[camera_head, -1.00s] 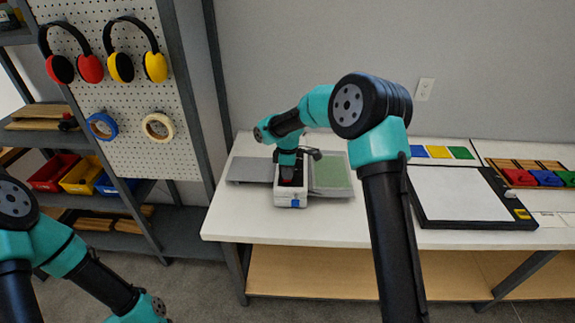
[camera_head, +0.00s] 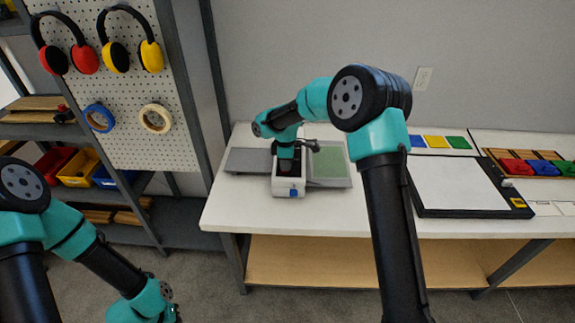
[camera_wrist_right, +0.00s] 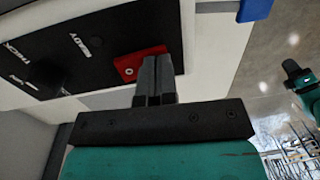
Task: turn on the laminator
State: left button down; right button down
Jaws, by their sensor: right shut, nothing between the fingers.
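A red switch (camera_wrist_right: 127,64) sits at the panel's edge. My right gripper (camera_wrist_right: 157,60) is shut and empty, its tips over the right part of the switch. I cannot tell whether they touch it. In the head view the right gripper (camera_head: 287,171) points down over the laminator's top. My left arm shows at lower left, but its fingers are out of view.
A grey tray (camera_head: 247,161) lies left of the laminator, and a green sheet (camera_head: 331,162) on another tray lies right of it. A black-framed white board (camera_head: 455,186) and coloured cards (camera_head: 436,142) are further right. A pegboard rack (camera_head: 130,80) stands at left.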

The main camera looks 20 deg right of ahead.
jog(key=shift+w+d+r, duration=0.2)
jog(key=shift+w+r, duration=0.15)
jog(key=shift+w, duration=0.25)
notch_tip(320, 180, up, 14)
jog(key=s, duration=0.1)
jog(key=shift+s+a, duration=0.25)
jog(key=shift+s, duration=0.05)
dwell(0.3)
jog(key=shift+f, duration=0.1)
